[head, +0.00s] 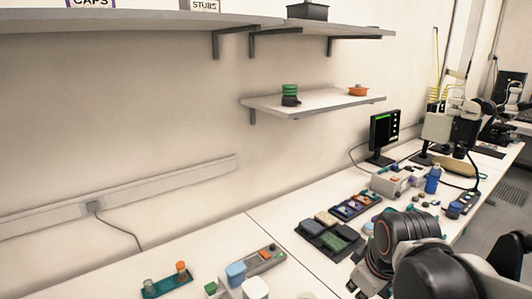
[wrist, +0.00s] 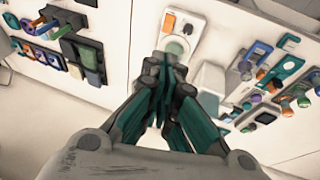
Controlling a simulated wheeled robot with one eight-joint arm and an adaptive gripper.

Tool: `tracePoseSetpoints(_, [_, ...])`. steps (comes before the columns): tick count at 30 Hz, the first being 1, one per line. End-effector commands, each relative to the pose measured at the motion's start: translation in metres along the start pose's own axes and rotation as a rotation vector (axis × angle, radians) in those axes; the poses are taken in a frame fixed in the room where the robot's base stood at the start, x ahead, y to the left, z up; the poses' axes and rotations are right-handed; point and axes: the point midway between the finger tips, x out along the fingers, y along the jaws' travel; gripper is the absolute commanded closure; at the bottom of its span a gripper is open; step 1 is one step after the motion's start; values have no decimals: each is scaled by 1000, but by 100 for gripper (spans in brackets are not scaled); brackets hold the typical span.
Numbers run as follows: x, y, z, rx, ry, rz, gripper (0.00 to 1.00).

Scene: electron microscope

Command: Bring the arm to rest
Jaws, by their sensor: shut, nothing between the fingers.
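My gripper (wrist: 165,80) shows in the wrist view with its dark green fingers brought together at the tips. Nothing shows between them. Below the fingertips in that view is a white device (wrist: 183,30) with an orange part, and the fingers cover part of it.
The white bench (head: 225,248) carries a dark tray with several blocks (head: 328,236), a teal rack (head: 167,284) and a monitor (head: 384,132) further back. A small shelf (head: 320,102) and a long upper shelf (head: 150,20) run along the wall.

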Motion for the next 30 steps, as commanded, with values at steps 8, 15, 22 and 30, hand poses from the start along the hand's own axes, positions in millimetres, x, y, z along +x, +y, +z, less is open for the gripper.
tracePoseSetpoints(8, [-42,-17,23,349,118,58,100])
tracePoseSetpoints(15, [-60,-27,37,571,202,73,100])
tracePoseSetpoints(22, [-64,-30,40,634,227,74,100])
tracePoseSetpoints(30, [-64,-29,40,633,226,74,100])
